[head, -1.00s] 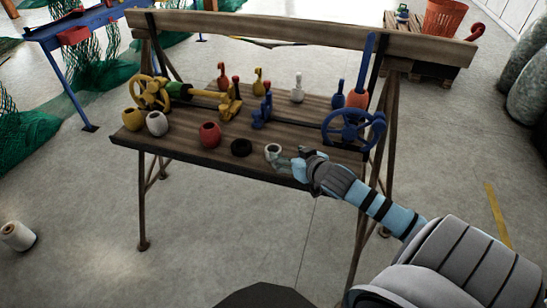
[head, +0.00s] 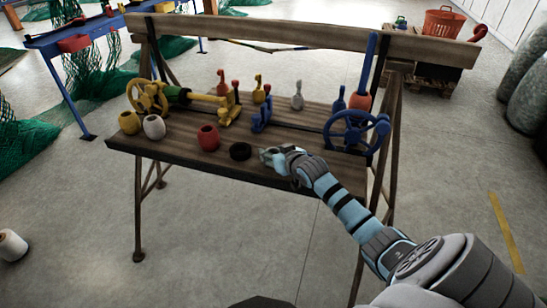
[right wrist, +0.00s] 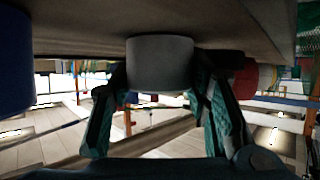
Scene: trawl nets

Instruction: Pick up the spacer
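A short whitish cylinder (right wrist: 160,62), which looks like the spacer, sits on the bench between the two fingers of my right gripper in the right wrist view. My right gripper (right wrist: 160,105) is open around it, with the fingertips close to its sides; I cannot tell if they touch. In the head view my right gripper (head: 268,156) is low over the bench's front edge and hides the cylinder. My left gripper is not in view.
On the wooden bench (head: 290,172), a black ring (head: 240,151) and a red pot (head: 208,137) stand left of the gripper. A blue handwheel (head: 352,131) is to its right. A blue upright (head: 264,115) and several bottle-shaped pieces stand behind.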

